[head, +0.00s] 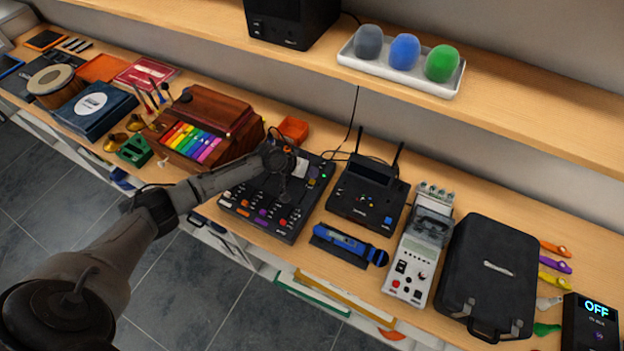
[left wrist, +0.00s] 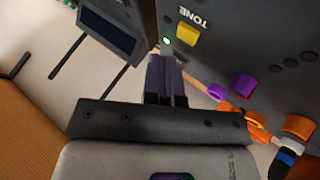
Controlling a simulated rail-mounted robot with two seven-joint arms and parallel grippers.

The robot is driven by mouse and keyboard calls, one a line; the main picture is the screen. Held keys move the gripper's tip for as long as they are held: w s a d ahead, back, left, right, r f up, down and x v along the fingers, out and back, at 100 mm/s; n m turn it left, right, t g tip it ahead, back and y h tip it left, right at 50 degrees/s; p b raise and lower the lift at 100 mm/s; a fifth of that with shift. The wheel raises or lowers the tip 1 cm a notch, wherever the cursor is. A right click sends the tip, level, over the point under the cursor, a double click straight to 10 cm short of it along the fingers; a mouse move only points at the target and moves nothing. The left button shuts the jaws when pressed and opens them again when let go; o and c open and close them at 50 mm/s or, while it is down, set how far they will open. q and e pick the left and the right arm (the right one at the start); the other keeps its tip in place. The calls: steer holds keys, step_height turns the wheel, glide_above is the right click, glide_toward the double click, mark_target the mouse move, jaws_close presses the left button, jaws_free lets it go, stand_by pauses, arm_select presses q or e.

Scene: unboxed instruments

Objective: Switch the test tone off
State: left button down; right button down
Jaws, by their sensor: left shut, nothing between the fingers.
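The dark mixer (head: 262,222) lies on the wooden bench, with rows of coloured knobs and buttons. In the left wrist view, its panel (left wrist: 235,45) carries the word TONE, a yellow button or knob (left wrist: 187,33) and a small bright white spot (left wrist: 166,41) beside it, which looks like a lit lamp. My left gripper (head: 283,197) hangs over the mixer. In the left wrist view its fingers (left wrist: 165,58) are shut and empty, with the tips close to the white spot and yellow control. I cannot tell whether they touch the panel. My right gripper is not in view.
A wooden instrument with rainbow keys (head: 190,142) stands left of the mixer, with an orange box (head: 293,129) behind. A black receiver with antennas (head: 367,195) stands right of it. A blue handheld device (head: 345,243) lies in front. A shelf (head: 520,115) overhangs the back.

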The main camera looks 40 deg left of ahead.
mark_target(311, 181)
arm_select(q)
step_height(311, 181, up, 5)
steer(key=p, duration=0.4)
steer(key=shift+r, duration=0.15)
steer(key=shift+d, duration=0.1)
steer(key=s+d+f+m+g, duration=0.2)
steer(key=s+d+f+m, duration=0.1)
steer(key=s+d, duration=0.5)
steer(key=s+d+f+m+g, duration=0.1)
steer(key=s+d+f+m, duration=0.1)
steer(key=s+d, duration=0.7)
steer(key=s+a+r+y, duration=0.1)
steer(key=s+r+y, duration=0.1)
steer(key=s, duration=0.7)
steer(key=s+a+r+n+y, duration=0.1)
steer(key=s+r+y, duration=0.2)
steer(key=s, duration=0.7)
step_height(311, 181, up, 2)
steer(key=shift+a+r+g, duration=0.1)
steer(key=shift+a+g, duration=0.2)
steer(key=shift+g, duration=0.1)
